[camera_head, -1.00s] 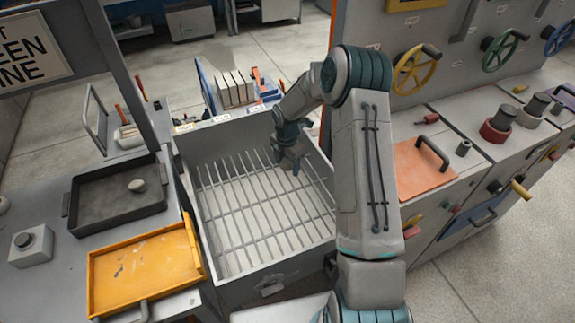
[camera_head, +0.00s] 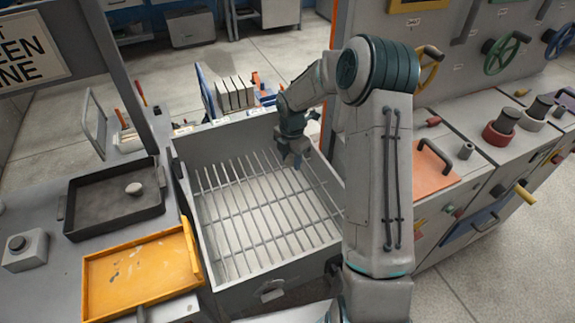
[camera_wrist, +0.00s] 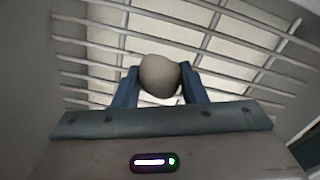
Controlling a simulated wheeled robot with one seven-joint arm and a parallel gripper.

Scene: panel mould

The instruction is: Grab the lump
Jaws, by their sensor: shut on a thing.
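A rounded grey-beige lump (camera_wrist: 160,76) sits between the two blue fingers of my gripper (camera_wrist: 160,90) in the wrist view. The fingers are shut on it. In the head view my gripper (camera_head: 297,158) is over the far right part of a grey bin with a slatted grate (camera_head: 262,205). The lump in the grip is hidden or too small to make out in the head view. Another pale lump (camera_head: 134,189) lies in a dark tray (camera_head: 85,226) at the left.
The bin's grey walls (camera_head: 187,212) stand around the grate. A yellow tray (camera_head: 140,272) is at the lower left. An orange plate with a black handle (camera_head: 434,168) lies on the right bench. Upright slabs (camera_head: 234,95) stand behind the bin. The visible grate is clear.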

